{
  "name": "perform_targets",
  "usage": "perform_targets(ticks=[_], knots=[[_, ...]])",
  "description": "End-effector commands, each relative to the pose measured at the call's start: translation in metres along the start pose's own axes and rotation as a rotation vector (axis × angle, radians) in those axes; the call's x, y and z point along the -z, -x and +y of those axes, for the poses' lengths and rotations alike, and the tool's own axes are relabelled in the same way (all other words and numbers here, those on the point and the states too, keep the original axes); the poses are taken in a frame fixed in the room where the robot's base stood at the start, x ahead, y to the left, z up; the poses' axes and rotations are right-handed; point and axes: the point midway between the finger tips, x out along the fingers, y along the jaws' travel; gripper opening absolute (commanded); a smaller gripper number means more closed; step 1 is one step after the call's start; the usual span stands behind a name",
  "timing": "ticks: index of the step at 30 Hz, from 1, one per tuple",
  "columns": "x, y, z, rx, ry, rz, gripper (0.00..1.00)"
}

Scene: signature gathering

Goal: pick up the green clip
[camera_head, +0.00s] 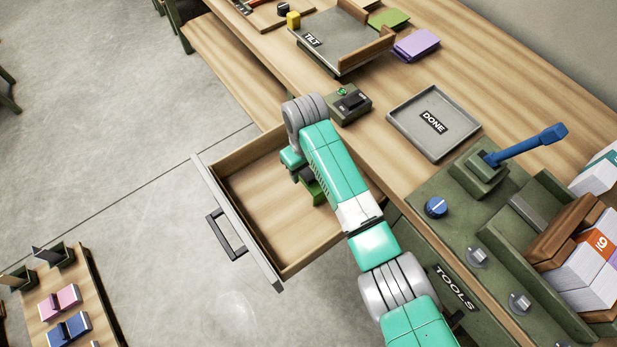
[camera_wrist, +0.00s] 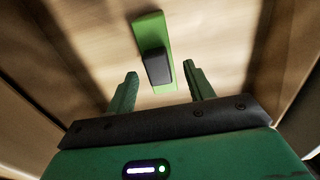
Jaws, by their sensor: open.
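The green clip (camera_wrist: 152,30) lies on the wooden floor of the open drawer. It is a flat green bar with a dark grey block (camera_wrist: 157,67) on it. In the wrist view my gripper (camera_wrist: 161,75) is open, with one finger to each side of the clip's lower end. The clip extends ahead of the fingertips, and I cannot tell how high the fingers are above it.
The drawer walls stand close around my gripper. Above it is the desk with a DONE tray (camera_head: 405,113), a switch box (camera_head: 350,103) and a TILT tray (camera_head: 335,52). A low table with pink and blue items (camera_head: 60,302) stands at lower left.

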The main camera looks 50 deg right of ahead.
Motion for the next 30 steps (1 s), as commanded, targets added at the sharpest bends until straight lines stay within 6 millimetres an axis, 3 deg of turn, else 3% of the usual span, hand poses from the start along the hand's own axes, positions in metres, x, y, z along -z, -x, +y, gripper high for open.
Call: perform_targets(ticks=[9, 15, 21, 27, 30], knots=[[-0.005, -0.051, 0.002, 0.000, -0.001, -0.001, 0.53], [-0.004, -0.049, 0.001, 0.000, 0.000, 0.001, 0.53], [-0.004, -0.049, 0.001, 0.000, 0.000, 0.001, 0.13], [-0.004, -0.049, 0.001, 0.000, 0.000, 0.001, 0.13], [-0.004, -0.040, 0.001, 0.000, 0.000, 0.003, 0.13]])
